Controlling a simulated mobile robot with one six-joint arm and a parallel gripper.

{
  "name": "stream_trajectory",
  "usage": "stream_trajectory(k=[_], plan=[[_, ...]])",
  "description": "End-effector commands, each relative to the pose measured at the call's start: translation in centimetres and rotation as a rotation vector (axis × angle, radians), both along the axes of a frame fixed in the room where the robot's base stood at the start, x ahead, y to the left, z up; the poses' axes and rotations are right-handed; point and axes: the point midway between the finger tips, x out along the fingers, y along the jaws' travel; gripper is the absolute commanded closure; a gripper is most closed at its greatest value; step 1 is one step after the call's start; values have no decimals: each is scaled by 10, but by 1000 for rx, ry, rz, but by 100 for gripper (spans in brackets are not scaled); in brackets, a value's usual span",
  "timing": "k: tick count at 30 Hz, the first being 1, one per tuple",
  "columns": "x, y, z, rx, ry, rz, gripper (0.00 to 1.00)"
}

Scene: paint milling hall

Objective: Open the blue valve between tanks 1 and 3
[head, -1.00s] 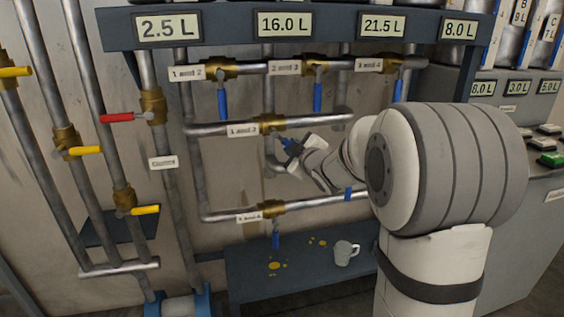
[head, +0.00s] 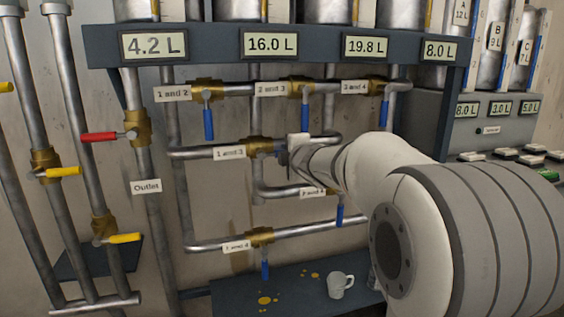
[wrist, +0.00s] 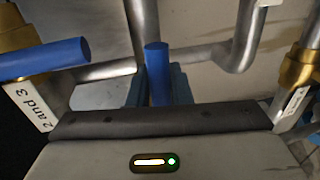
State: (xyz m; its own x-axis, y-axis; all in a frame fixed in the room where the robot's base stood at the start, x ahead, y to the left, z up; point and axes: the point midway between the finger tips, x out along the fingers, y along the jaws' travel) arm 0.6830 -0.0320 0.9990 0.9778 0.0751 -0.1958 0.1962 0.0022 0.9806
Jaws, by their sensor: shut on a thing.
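The valve labelled 1 and 3 (head: 258,148) is a brass body on the middle pipe, with its label on the left. My gripper (head: 286,150) is just right of it, and hides most of its handle in the head view. In the wrist view a blue handle (wrist: 157,72) stands between the two fingers of my gripper (wrist: 158,88), which are shut on it. The handle's exact angle to the pipe cannot be told. The tank displays read 4.2 L (head: 154,45), 16.0 L, 19.8 L (head: 365,47) and 8.0 L.
Blue handles of valves 1 and 2 (head: 208,122), 2 and 3 (head: 305,120) and 3 and 4 (head: 384,112) hang down. A red outlet handle (head: 100,137) is at left. A mug (head: 340,285) stands on the low bench (head: 225,293). Another blue handle (wrist: 45,58) is close to my gripper.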

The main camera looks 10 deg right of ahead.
Motion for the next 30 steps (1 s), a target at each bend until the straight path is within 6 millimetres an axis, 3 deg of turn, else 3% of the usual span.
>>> stream_trajectory(k=[17,18,24,30], plan=[[0,2,2,-30,-2,4,100],[0,2,2,-30,-2,4,79],[0,2,2,-29,-2,4,63],[0,2,2,-28,-2,4,62]])
